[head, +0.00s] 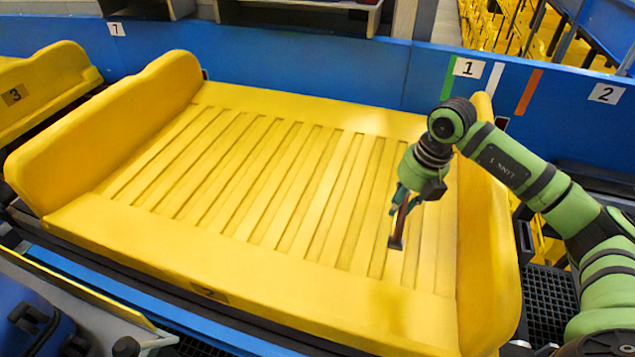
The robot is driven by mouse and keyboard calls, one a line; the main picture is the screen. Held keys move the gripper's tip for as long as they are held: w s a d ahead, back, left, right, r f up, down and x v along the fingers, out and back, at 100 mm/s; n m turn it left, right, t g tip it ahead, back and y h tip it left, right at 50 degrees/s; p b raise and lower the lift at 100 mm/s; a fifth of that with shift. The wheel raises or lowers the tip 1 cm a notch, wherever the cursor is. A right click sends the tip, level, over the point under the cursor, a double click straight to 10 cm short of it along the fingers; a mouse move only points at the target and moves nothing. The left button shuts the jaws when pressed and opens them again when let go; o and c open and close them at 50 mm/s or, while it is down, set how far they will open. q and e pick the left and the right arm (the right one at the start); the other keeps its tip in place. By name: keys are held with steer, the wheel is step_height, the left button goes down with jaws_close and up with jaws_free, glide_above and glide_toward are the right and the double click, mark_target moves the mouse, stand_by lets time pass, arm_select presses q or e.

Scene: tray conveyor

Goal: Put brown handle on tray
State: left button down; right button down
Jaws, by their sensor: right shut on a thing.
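My right gripper (403,203) is shut on a brown handle (400,226) and points down over the right part of the yellow tray (120,232). The handle hangs below the fingers, roughly upright, with a dark, wider lower end. I cannot tell whether that lower end touches the tray's slatted floor. The tray is otherwise empty, with raised walls at its left and right ends. My left gripper is not in view.
A blue wall (330,62) with numbered labels runs behind the tray. Another yellow tray (45,80) marked 3 stands at the left. Blue rails and dark parts edge the front. The tray's middle and left floor are clear.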

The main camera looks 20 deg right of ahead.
steer(key=w+a+f+p, duration=0.1)
steer(key=w+a+f, duration=0.3)
steer(key=a, duration=0.1)
steer(key=w+a+f+p, duration=0.1)
steer(key=w+a, duration=0.1)
steer(key=shift+w+a+f+p, duration=0.25)
steer(key=shift+a+f+p, duration=0.05)
steer(key=shift+a+f, duration=0.1)
steer(key=shift+w+f, duration=0.1)
steer(key=shift+f, duration=0.05)
step_height(320, 180, down, 3)
steer(key=shift+f+p, duration=0.1)
steer(key=shift+p, duration=0.5)
steer(key=shift+f, duration=0.45)
steer(key=shift+f, duration=0.1)
steer(key=c, duration=1)
jaws_free()
steer(key=shift+c, duration=0.2)
